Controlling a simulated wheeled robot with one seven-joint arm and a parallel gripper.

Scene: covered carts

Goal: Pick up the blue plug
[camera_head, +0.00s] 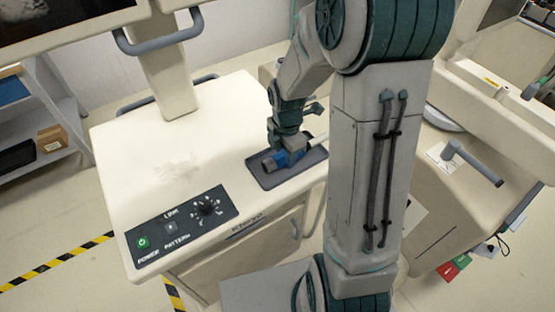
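The blue plug (272,163) lies on the dark recessed tray (268,182) on the right part of the white cart top. A blue part with a darker left end shows, and a pale piece reaches toward the upper right behind it. My gripper (290,152) points down directly over the plug and appears to be at or around it. The fingertips are small and partly merge with the plug, so I cannot tell whether they are closed on it. My arm hides the area to the right of the tray.
The white cart (130,150) has a control panel (180,225) with a green button and a knob at its front. A screen with a grey handle (160,40) stands at the back. Another cart with a grey lever (472,162) is at right. The cart top's left side is clear.

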